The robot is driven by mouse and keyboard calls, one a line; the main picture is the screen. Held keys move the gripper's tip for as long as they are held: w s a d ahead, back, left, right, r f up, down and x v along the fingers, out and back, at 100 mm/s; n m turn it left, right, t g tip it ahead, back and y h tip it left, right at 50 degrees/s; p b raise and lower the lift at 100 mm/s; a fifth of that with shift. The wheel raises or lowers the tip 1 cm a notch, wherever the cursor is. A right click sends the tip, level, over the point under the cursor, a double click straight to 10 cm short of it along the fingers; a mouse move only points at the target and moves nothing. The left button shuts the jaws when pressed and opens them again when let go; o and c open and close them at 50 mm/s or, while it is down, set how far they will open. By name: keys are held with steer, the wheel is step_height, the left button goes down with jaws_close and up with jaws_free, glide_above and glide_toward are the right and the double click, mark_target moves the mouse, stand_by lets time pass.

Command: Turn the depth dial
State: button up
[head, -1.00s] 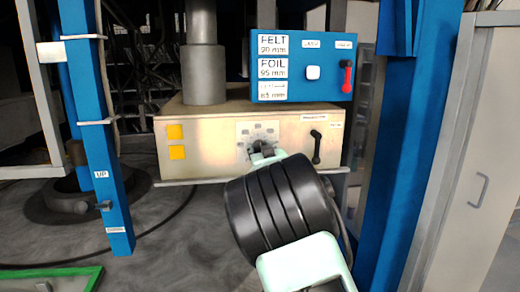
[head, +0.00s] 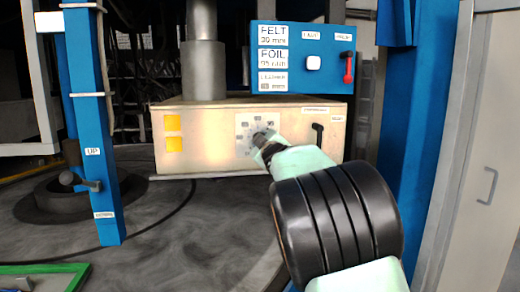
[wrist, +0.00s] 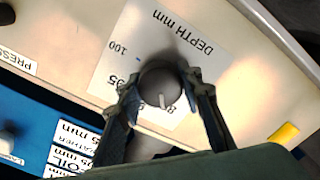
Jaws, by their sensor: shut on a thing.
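The depth dial is a dark round knob (wrist: 160,86) on a white scale plate marked "DEPTH mm" (wrist: 183,33), seen upside down in the wrist view. Its white pointer line points down in that view, toward a partly hidden number starting with 8. The numbers 100 and 95 show on the left. My gripper (wrist: 163,84) has a finger on each side of the knob and is shut on it. In the head view the scale plate (head: 243,126) is on the cream box front, and my gripper (head: 264,146) covers much of the knob.
A black lever (head: 318,132) stands right of the dial, close to my arm. Above is a blue panel (head: 335,70) with felt, foil and leather labels, a white button (head: 313,62) and a red lever (head: 348,68). Yellow squares (head: 173,123) are at the left. Blue posts flank the box.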

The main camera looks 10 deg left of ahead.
steer(key=shift+n+b, duration=0.45)
steer(key=shift+n, duration=0.15)
steer(key=o, duration=1.2)
steer(key=shift+s, duration=0.15)
steer(key=v, duration=1.1)
steer(key=shift+s, duration=0.4)
steer(key=shift+d, duration=0.15)
